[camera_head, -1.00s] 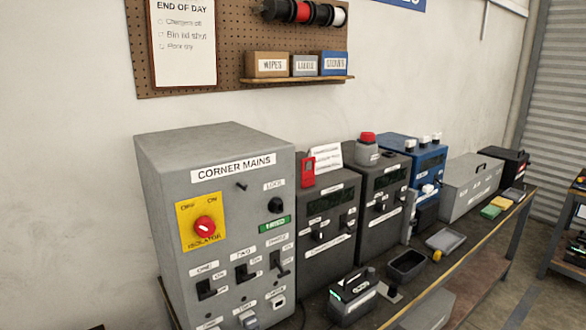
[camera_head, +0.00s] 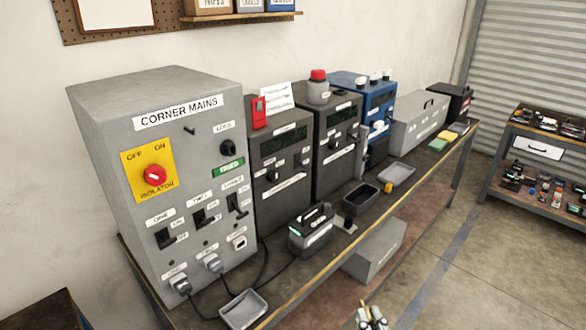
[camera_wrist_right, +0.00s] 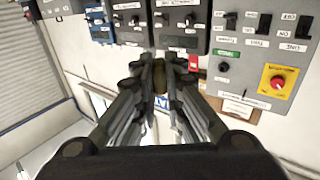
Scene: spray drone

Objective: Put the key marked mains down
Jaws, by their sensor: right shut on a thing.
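My right gripper (camera_head: 371,318) shows at the bottom edge of the head view, in front of the bench and apart from it. In the right wrist view its fingers (camera_wrist_right: 158,78) are shut on a small brass-brown thing (camera_wrist_right: 159,70), taken as the key marked mains. Most of it is hidden by the fingers, and no marking can be read. The grey corner mains cabinet (camera_head: 160,100) stands at the left end of the bench, with a red knob on a yellow isolator plate (camera_head: 153,175) and a dark lock (camera_head: 227,147). My left gripper is not in view.
The bench (camera_head: 290,306) carries a shallow grey tray (camera_head: 243,309), a dark box with a handle (camera_head: 311,232), a dark open tray (camera_head: 361,198) and another grey tray (camera_head: 397,175). Dark and blue units line the wall. A grey box (camera_head: 375,250) sits below. A trolley (camera_head: 535,150) stands right.

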